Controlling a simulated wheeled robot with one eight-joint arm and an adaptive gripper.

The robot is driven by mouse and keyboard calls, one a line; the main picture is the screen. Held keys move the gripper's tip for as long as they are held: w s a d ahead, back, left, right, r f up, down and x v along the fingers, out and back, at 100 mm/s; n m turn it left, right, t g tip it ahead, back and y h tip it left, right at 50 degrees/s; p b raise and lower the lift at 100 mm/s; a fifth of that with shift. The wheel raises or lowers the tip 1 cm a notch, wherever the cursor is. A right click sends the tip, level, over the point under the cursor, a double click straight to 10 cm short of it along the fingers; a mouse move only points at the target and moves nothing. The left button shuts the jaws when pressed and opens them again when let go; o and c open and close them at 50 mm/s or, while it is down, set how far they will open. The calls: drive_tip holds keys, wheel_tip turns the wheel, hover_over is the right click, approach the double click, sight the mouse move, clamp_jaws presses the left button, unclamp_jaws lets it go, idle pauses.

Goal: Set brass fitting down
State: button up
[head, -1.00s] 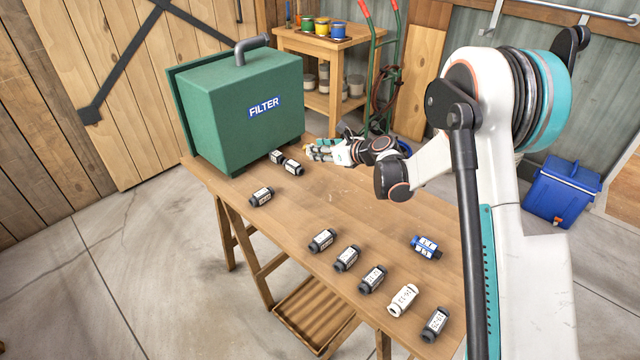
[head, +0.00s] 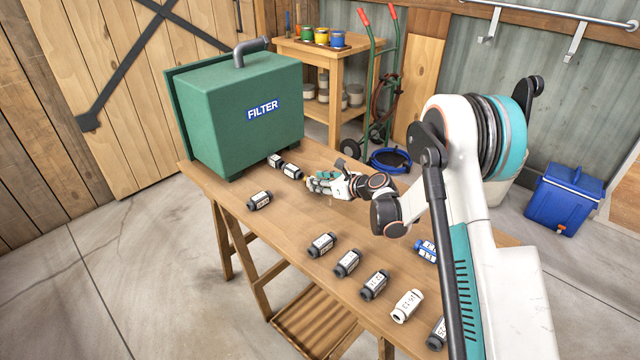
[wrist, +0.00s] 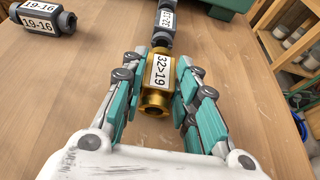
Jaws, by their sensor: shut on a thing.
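The brass fitting (wrist: 155,98) shows in the wrist view as a gold-coloured piece with a white label reading 32>19. My gripper (wrist: 160,85) is shut on it, with a teal and grey finger on each side. In the head view my gripper (head: 318,182) is low over the table (head: 300,212), right of the two dark fittings by the green filter box; the brass piece is hard to make out there. Beyond the brass fitting is a dark labelled fitting (wrist: 166,17), in line with it. Whether the two touch, or the brass one rests on the wood, I cannot tell.
The green filter box (head: 235,120) stands at the table's far left end. A dark fitting (head: 260,201) lies near the left edge. Several fittings, one a white fitting (head: 407,306), lie in a row at the front; a blue fitting (head: 427,250) is partly behind my arm. The table's middle is clear.

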drive_tip(key=shift+f, duration=0.1)
drive_tip(key=o, duration=1.1)
drive_tip(key=shift+s+d+r, duration=0.15)
drive_tip(key=shift+d+r, duration=0.05)
drive_tip(key=shift+r, duration=0.1)
drive_tip(key=p+v, duration=0.3)
drive_tip(key=v, duration=0.8)
drive_tip(key=shift+s+d+r+p, duration=0.1)
drive_tip(key=shift+s+d+p, duration=0.05)
drive_tip(key=shift+p, duration=0.15)
drive_tip(key=s+d+r+n+g+h, duration=0.2)
drive_tip(key=s+r+n+h, duration=0.3)
drive_tip(key=s+r+n, duration=1)
drive_tip(key=s+d+r+n+h, duration=0.1)
drive_tip(key=s+n, duration=0.3)
drive_tip(key=s, duration=0.4)
drive_tip(key=s+d+r+n+h, duration=0.1)
drive_tip(key=s+d+n+h, duration=0.1)
drive_tip(key=s, duration=0.6)
drive_tip(key=s+d+r+n+h, duration=0.1)
drive_tip(key=s+d+r+n, duration=0.1)
drive_tip(key=s+d+n, duration=0.2)
drive_tip(key=shift+s+n+h, duration=0.3)
drive_tip(key=shift+s+n, duration=0.7)
drive_tip(key=shift+s, duration=0.95)
